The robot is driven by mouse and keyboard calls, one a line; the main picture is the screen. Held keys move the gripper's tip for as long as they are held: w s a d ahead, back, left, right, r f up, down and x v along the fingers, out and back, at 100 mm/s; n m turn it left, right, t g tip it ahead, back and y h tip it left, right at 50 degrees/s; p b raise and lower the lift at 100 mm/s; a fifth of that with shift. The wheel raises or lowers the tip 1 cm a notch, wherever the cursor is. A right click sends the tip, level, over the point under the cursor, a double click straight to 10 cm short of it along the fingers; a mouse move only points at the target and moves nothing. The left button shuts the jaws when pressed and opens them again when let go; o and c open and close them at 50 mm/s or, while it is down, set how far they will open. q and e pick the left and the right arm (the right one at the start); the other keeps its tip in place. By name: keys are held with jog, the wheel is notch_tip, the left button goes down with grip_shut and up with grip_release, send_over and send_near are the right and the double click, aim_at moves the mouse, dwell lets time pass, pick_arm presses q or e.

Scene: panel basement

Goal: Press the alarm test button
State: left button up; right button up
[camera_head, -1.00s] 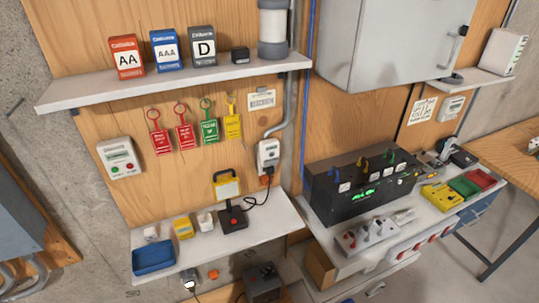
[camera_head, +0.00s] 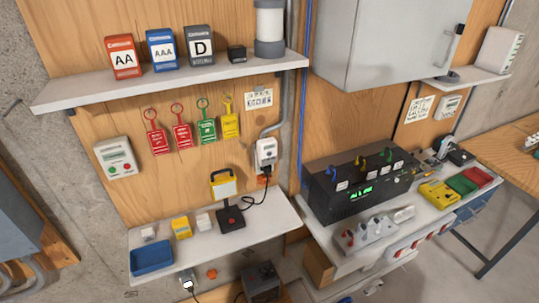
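No button here can be read as labelled for an alarm test. A white wall unit (camera_head: 116,157) with a small display, a green button (camera_head: 113,170) and a red button (camera_head: 127,167) is fixed to the wooden panel at the left. A black device with a red knob or button (camera_head: 231,215) stands on the lower shelf in front of a yellow-framed lamp (camera_head: 223,185). A small grey meter-like box (camera_head: 448,105) is on the wall at the right, its details too small to tell. Neither of my grippers is in view.
An upper shelf (camera_head: 80,93) holds battery boxes above several hanging coloured tags. The lower shelf (camera_head: 200,246) holds a blue tray (camera_head: 152,258). A black panel box (camera_head: 360,185) stands on the right bench, under a grey cabinet (camera_head: 395,40). Cables hang beneath the lower shelf.

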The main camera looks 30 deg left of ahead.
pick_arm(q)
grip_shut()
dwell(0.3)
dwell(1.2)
